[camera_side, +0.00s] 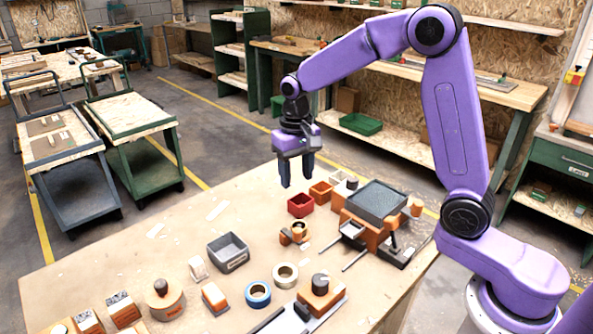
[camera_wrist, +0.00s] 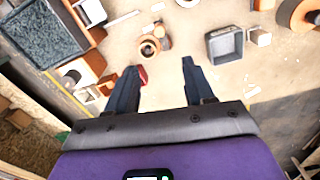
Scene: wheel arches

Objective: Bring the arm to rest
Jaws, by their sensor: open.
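My gripper (camera_side: 297,172) hangs from the purple arm, fingers pointing down, above the back part of the workbench (camera_side: 110,246). It is raised clear of the bench top and touches nothing. In the wrist view my gripper (camera_wrist: 158,82) shows two dark fingers spread apart with nothing between them. Bare bench top and small parts lie beyond the fingertips. A red bin (camera_side: 301,205) stands on the bench just below and right of the fingers in the side view; in the wrist view part of it shows beside the left finger.
A grey open box (camera_side: 228,252), blue tape roll (camera_side: 258,293), pale roll (camera_side: 285,275) and wooden blocks (camera_side: 122,309) stand on the bench. An orange fixture with a dark grey tray (camera_side: 376,201) stands at the right. The bench's back left area is mostly clear.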

